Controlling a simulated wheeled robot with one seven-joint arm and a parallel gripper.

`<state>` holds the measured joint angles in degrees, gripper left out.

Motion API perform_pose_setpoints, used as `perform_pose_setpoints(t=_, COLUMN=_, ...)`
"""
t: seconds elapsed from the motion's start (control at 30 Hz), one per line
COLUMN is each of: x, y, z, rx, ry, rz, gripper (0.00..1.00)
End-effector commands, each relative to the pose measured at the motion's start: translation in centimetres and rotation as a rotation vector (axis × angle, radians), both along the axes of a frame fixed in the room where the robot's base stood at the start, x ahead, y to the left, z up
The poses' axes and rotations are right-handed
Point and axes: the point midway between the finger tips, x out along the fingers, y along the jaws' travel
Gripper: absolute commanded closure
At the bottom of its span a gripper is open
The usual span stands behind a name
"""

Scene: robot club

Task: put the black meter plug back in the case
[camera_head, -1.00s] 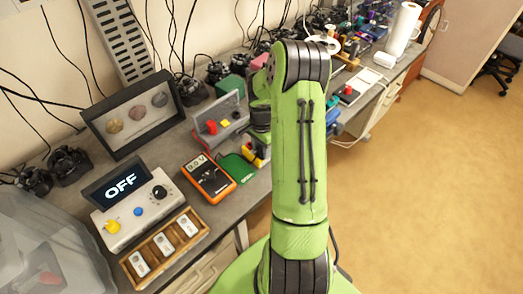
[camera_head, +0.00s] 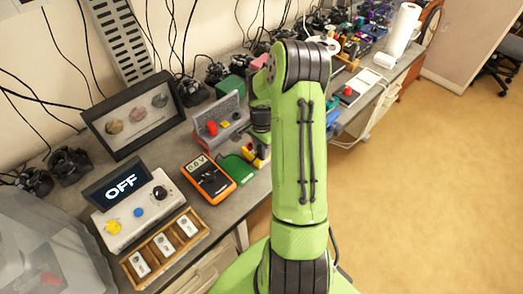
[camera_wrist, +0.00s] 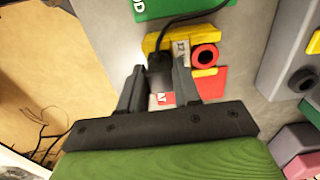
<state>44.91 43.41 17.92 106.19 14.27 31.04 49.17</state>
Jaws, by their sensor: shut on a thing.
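The black meter plug (camera_wrist: 160,68) is between the fingers of my gripper (camera_wrist: 160,85) in the wrist view. My gripper is shut on it. Its black cable (camera_wrist: 197,16) runs up and right across a green mat (camera_wrist: 170,8). The plug is beside a yellow block (camera_wrist: 218,18) with a red ring socket (camera_wrist: 206,57); I cannot tell whether it touches the block. In the head view the orange meter (camera_head: 208,180) reads about 0.0 V, left of the green mat (camera_head: 236,168). My arm partly hides the gripper area there. I cannot clearly identify the case.
A grey stand with a red knob (camera_head: 221,122) is just behind the mat. A control box with an OFF screen (camera_head: 121,186) and a wooden tray (camera_head: 207,232) lie at the left. A framed display (camera_head: 133,115) leans behind.

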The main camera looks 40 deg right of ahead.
Motion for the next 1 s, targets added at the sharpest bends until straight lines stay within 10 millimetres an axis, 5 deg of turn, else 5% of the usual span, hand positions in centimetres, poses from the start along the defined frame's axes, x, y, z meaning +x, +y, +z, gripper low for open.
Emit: perform_pose_setpoints(t=1.0, x=0.0, y=0.0, z=1.9, rx=-0.001, ry=0.0, rz=0.0, gripper=0.97)
